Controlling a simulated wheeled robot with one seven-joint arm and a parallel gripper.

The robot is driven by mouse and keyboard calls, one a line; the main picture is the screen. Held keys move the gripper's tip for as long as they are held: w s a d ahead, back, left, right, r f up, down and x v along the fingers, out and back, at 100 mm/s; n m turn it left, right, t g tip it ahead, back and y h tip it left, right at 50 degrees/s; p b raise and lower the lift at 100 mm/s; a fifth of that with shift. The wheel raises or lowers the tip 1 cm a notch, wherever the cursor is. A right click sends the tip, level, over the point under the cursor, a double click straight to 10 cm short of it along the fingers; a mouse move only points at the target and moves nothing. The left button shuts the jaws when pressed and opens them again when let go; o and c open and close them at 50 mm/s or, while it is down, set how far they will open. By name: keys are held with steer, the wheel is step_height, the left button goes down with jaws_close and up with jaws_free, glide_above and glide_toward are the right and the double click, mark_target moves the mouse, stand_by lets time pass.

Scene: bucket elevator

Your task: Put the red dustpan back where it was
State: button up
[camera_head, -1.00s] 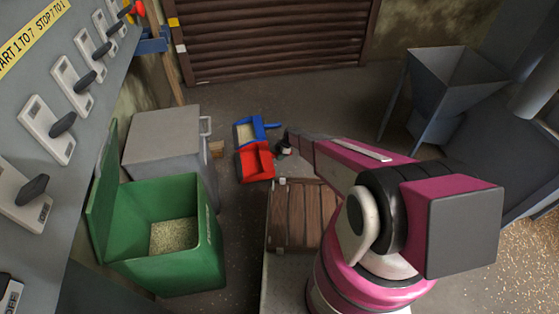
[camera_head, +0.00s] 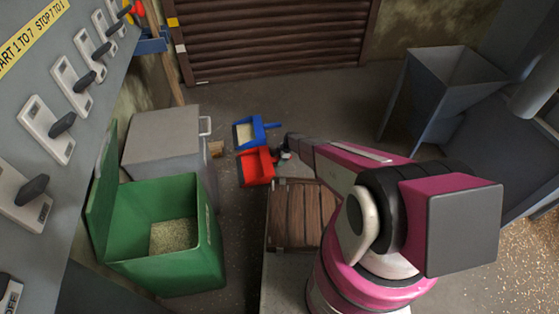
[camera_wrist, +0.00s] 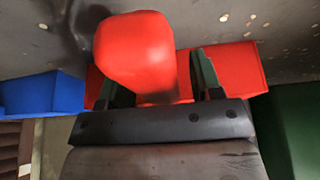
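The red dustpan (camera_head: 255,168) is near the floor, just in front of the blue dustpan (camera_head: 246,134) and right of the grey cabinet. No grain shows in it. My gripper (camera_head: 281,158) is at its handle side, partly hidden by my arm. In the wrist view, the red handle (camera_wrist: 135,50) stands between the two fingers of my gripper (camera_wrist: 160,82), which are closed around it. The red pan (camera_wrist: 228,68) shows behind the fingers, with the blue dustpan (camera_wrist: 42,93) at the left. The exact finger contact is hard to see.
A green bin (camera_head: 165,270) with grain stands open at the left, by a grey cabinet (camera_head: 160,140). A wooden lid or crate (camera_head: 300,215) lies near my arm. A grey hopper (camera_head: 440,95) stands at the right. The floor toward the shutter (camera_head: 270,40) is clear.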

steer(key=v, duration=1.2)
steer(key=shift+s+r, duration=0.1)
steer(key=shift+s, duration=0.05)
steer(key=s+d+r+m+h, duration=0.1)
steer(key=s+d+r+m, duration=0.5)
steer(key=s+r, duration=0.3)
steer(key=s+d+r+m+h, duration=0.2)
steer(key=s+d+r+m, duration=0.4)
steer(key=r, duration=1.2)
steer(key=s+d+r+m+t+h, duration=0.1)
steer(key=s+d+r+m, duration=0.5)
steer(key=s+r+m, duration=0.3)
steer(key=s+r, duration=0.3)
steer(key=r, duration=0.1)
steer(key=shift+d+r, duration=0.15)
steer(key=shift+d, duration=0.15)
